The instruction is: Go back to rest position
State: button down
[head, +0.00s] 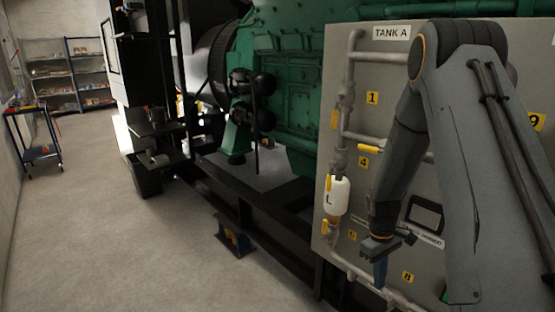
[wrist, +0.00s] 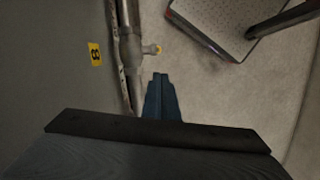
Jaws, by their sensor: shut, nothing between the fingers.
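My gripper (head: 379,274) hangs in front of the lower part of the grey TANK A panel (head: 345,40) in the head view, pointing down. In the wrist view my gripper (wrist: 161,80) has its blue fingers together with nothing between them. A grey pipe with a small yellow-tipped valve (wrist: 157,49) runs down the panel close to the left of the fingers. I cannot tell whether they touch. The yellow tag 8 (wrist: 95,54) is on the panel at the left. My arm is bent in front of the panel's right side.
The panel carries pipes, yellow-handled valves and a white bottle (head: 338,196). A green genset (head: 290,80) stands behind on a black frame. A trolley (head: 38,140) and shelves (head: 75,80) stand far left. The floor (head: 110,230) left is mostly clear.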

jog(key=s+a+r+m+t+y, duration=0.1)
jog(key=s+a+r+m, duration=0.4)
jog(key=s+a+r, duration=1)
notch_tip(320, 180, up, 4)
jog(key=shift+s+f+t, duration=0.1)
jog(key=shift+s+t, duration=0.5)
jog(key=shift+s, duration=0.35)
jog(key=shift+a, duration=0.1)
